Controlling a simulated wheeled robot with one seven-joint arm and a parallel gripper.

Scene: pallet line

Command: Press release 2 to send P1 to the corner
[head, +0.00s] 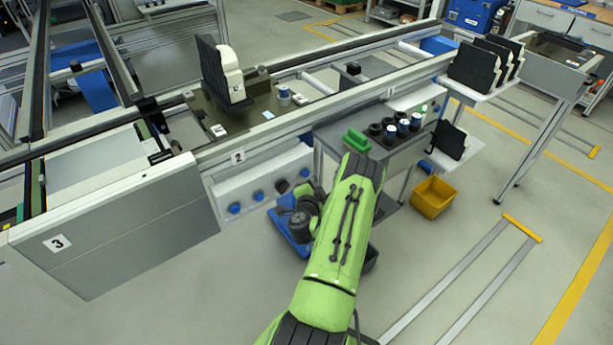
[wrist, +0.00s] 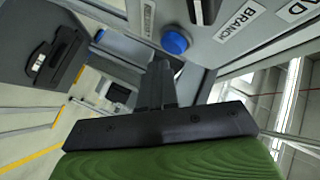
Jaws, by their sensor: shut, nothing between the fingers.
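Under the label 2 (head: 238,157) on the conveyor rail, a pale control box (head: 245,187) carries a row of blue and dark round buttons. I cannot tell from the head view which is release 2. In the head view my arm hides the fingertips. A pallet (head: 255,105), possibly P1, bears a black-and-white upright part (head: 222,72) on the conveyor.
A grey workbench (head: 340,137) with a green block (head: 356,140) and several dark cups stands right of the control box. A yellow bin (head: 433,197) is beside it. Black panels (head: 475,65) stand on a rack at the right. The floor at front right is mostly clear.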

